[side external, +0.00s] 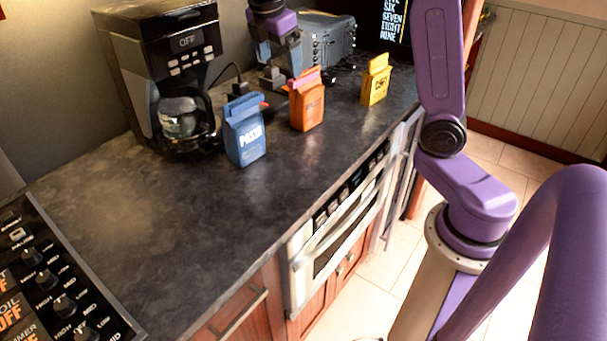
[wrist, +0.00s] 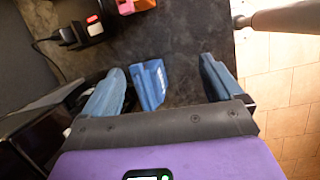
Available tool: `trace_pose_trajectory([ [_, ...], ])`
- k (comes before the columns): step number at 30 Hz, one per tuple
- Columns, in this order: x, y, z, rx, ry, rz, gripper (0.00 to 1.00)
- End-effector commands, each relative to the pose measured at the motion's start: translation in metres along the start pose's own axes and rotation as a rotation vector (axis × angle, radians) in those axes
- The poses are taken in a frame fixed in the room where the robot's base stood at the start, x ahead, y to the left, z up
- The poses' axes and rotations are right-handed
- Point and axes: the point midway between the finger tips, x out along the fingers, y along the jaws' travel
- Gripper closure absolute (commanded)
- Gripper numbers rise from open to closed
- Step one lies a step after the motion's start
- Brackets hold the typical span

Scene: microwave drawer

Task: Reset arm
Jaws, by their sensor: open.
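My gripper (side external: 272,78) hangs over the counter at the back, behind the blue bag (side external: 245,130) and left of the orange bag (side external: 307,100) in the side view. The blue bag stands upright near the coffee maker. In the wrist view my gripper (wrist: 162,80) has its two fingers wide apart with nothing held. A blue bag shape (wrist: 149,84) shows in the gap between the fingers, apart from both. Its height relative to the fingertips is hard to tell.
A coffee maker (side external: 165,75) stands at the back left, and a yellow bag (side external: 376,80) stands right of the orange one. A grey toaster-like box (side external: 328,40) is behind. An oven handle (side external: 340,220) juts from the counter front. The left-front counter (side external: 130,225) is clear.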

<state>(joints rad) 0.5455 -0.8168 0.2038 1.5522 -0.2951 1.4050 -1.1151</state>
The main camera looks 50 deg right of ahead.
Motion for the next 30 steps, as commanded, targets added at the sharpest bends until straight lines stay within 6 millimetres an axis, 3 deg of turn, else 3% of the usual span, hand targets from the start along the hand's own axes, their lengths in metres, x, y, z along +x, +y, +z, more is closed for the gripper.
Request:
trace_pose_trajectory([
  [6,0.003,-0.072,-0.051,0.058,0.096,0.015,0.07],
  [13,0.015,-0.158,-0.081,0.138,0.186,-0.012,0.07],
  [21,0.042,-0.260,-0.083,0.248,0.259,-0.082,0.07],
  [24,0.052,-0.289,-0.077,0.285,0.272,-0.109,0.07],
  [30,0.065,-0.319,-0.068,0.333,0.282,-0.141,0.07],
])
